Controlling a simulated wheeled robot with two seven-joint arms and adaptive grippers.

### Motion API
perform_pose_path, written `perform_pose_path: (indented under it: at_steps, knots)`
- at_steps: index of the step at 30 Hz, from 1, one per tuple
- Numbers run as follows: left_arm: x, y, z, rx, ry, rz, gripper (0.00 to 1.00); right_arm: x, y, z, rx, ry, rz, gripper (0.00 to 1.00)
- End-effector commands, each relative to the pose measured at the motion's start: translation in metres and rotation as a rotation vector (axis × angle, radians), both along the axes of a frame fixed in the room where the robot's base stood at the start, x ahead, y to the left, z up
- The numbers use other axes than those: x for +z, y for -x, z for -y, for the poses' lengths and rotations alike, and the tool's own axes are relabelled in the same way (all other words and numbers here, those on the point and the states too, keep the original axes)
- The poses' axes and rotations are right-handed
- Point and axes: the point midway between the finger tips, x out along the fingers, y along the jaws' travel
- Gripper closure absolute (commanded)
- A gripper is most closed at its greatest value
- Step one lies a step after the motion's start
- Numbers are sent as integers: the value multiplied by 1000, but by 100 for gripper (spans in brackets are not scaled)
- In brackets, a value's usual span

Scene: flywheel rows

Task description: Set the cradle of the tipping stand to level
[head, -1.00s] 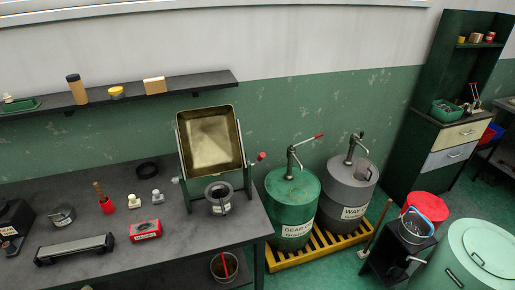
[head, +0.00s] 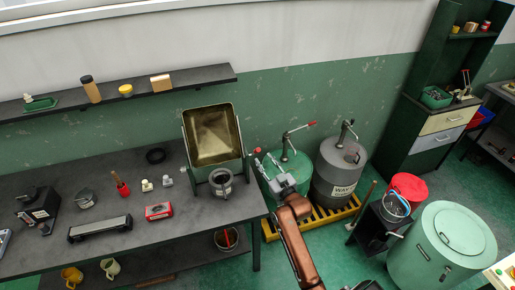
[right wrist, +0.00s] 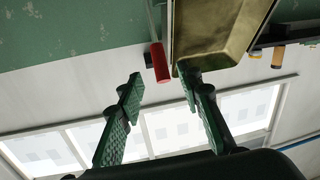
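The tipping stand (head: 188,176) is at the right end of the dark bench in the head view. Its brass-coloured cradle (head: 213,134) is steeply tilted, its open inside facing me. A red handle (head: 258,151) sits at the stand's right side. My right gripper (head: 266,163) is beside it, above the green drum. In the right wrist view my right gripper (right wrist: 162,80) has its two green fingers apart, with nothing between them. The red handle (right wrist: 160,62) appears just beyond the fingertips, and the cradle (right wrist: 213,38) is to its right. My left gripper is not in view.
A green drum (head: 286,172) and a grey drum (head: 336,170) with pumps stand right of the bench. A wall shelf (head: 190,78) runs above. The bench left of the stand holds several small objects.

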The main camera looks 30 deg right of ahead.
Motion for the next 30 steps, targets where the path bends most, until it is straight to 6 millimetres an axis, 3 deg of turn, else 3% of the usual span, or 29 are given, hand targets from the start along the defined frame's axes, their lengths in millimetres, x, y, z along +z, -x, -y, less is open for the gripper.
perform_pose_path:
  at_steps: [15, 26, 30]
  knots:
    - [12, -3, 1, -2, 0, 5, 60, 3, -69, 6, 0, 0, 6, 67]
    - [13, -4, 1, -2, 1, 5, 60, 2, -76, 7, -1, 0, 5, 67]
    - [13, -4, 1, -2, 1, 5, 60, 2, -76, 7, -1, 0, 5, 75]
